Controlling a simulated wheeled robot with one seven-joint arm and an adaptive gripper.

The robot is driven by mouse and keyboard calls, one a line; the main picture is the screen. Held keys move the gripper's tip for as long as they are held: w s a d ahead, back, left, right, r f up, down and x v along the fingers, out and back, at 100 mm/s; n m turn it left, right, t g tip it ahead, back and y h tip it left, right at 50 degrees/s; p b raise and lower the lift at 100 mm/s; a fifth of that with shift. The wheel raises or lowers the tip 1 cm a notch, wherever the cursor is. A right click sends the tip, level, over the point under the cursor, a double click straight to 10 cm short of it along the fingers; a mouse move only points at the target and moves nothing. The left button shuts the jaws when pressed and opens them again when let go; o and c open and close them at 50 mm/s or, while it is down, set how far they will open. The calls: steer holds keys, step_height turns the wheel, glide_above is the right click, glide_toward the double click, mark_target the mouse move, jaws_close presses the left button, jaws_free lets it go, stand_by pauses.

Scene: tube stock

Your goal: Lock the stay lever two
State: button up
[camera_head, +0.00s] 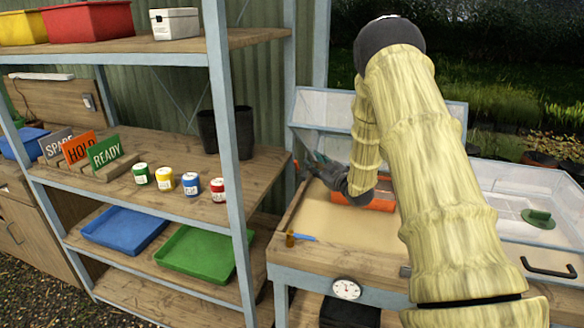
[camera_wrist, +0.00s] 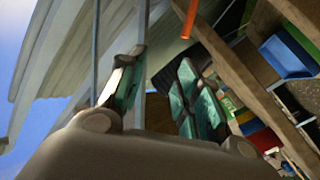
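My gripper (camera_head: 312,163) is raised at the left edge of the sand-coloured bench bed, close to the shelf post. In the wrist view its two teal-padded fingers (camera_wrist: 162,90) stand apart, and I see nothing held between them. A small blue lever-like piece with an amber end (camera_head: 302,238) lies at the bench's front left, below and apart from my gripper. I cannot tell whether it is a stay lever, and no number shows. The clear lid or frame (camera_head: 322,108) stands raised behind the gripper. My arm hides much of the bench.
A clear cover with a black handle (camera_head: 549,268) is at right. A dial (camera_head: 346,288) sits on the bench front. The shelf (camera_head: 222,110) at left holds signs, small cans, black pots and trays, close to my gripper.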

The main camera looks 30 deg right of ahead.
steer(key=f+b, duration=0.1)
steer(key=b, duration=0.4)
glide_toward(296, 166)
steer(key=r, duration=0.1)
steer(key=w+p, duration=0.2)
steer(key=w, duration=0.8)
steer(key=shift+a+r, duration=0.1)
steer(key=shift+r, duration=0.05)
jaws_close()
